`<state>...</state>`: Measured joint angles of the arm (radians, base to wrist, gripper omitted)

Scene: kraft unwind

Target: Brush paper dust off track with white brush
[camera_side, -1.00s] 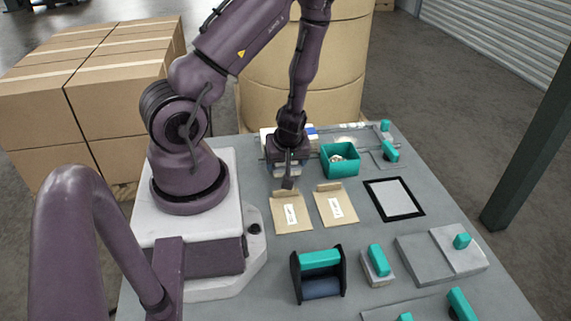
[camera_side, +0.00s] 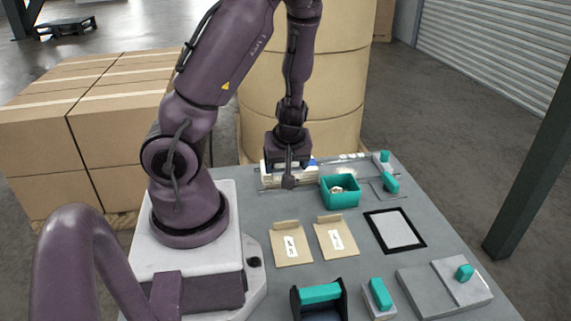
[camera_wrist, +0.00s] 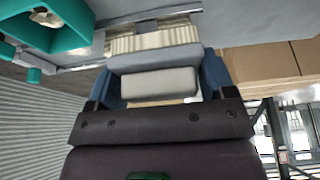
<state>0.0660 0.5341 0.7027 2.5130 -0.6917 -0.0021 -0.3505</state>
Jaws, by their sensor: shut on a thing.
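In the side view my gripper (camera_side: 289,170) is over the near part of the track (camera_side: 327,168) at the back of the table. It is shut on the white brush (camera_side: 269,177), which shows beside and below it. In the wrist view the brush's grey-white body (camera_wrist: 158,82) sits between the blue fingers, with pale bristles (camera_wrist: 155,39) beyond it. The bristles are close to the metal track (camera_wrist: 91,66); I cannot tell whether they touch. A pale patch on the track (camera_side: 347,158), possibly paper dust, shows to the right in the side view.
A teal bin (camera_side: 340,192) with pale contents stands right of my gripper. A large kraft roll (camera_side: 345,90) stands behind the table.

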